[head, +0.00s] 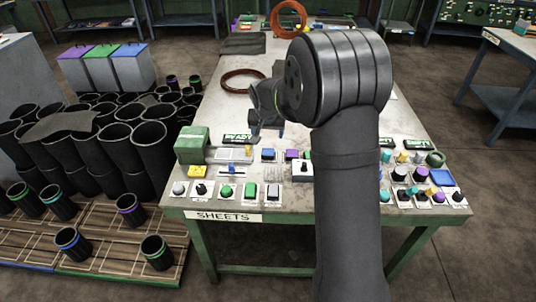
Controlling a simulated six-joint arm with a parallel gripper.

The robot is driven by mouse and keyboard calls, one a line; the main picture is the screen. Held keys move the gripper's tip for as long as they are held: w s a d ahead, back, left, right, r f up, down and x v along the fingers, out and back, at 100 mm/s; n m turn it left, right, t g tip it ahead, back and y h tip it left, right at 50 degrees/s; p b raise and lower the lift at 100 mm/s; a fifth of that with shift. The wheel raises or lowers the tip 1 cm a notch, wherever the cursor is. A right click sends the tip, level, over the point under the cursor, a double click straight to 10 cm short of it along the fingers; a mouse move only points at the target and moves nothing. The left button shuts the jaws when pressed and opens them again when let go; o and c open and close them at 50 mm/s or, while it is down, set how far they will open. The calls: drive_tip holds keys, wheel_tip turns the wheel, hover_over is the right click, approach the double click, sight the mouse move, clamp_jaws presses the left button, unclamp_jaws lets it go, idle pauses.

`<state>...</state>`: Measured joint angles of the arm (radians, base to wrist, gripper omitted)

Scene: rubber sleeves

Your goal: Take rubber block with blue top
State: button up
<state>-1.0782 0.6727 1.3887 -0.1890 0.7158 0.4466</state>
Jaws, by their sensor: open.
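A black rubber sleeve with a blue ring around its top (75,247) stands upright on the wooden pallet at the lower left. Near it stand other black sleeves: one with a green ring (158,257) to its right, one with a purple ring (131,214) behind, and one with a teal-green ring (61,208) behind left. My gripper (267,128) is over the table, well to the right of and beyond the blue-ringed sleeve. It is open, with nothing seen in it. The arm's large joint hides part of the table.
A cluster of taller plain black sleeves (115,145) stands behind the pallet (110,262). The table (205,130) carries buttons, switches and an orange ring (289,18). Three bins with purple, green and blue lids (128,72) stand at the back left.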

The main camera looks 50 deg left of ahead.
hover_over(268, 151)
drive_tip(key=s+d, duration=0.2)
wheel_tip(268, 151, down, 8)
drive_tip(key=shift+w+r, duration=0.15)
drive_tip(key=shift+r, duration=0.05)
drive_tip(key=shift+x, duration=2.7)
drive_tip(key=c, duration=1.1)
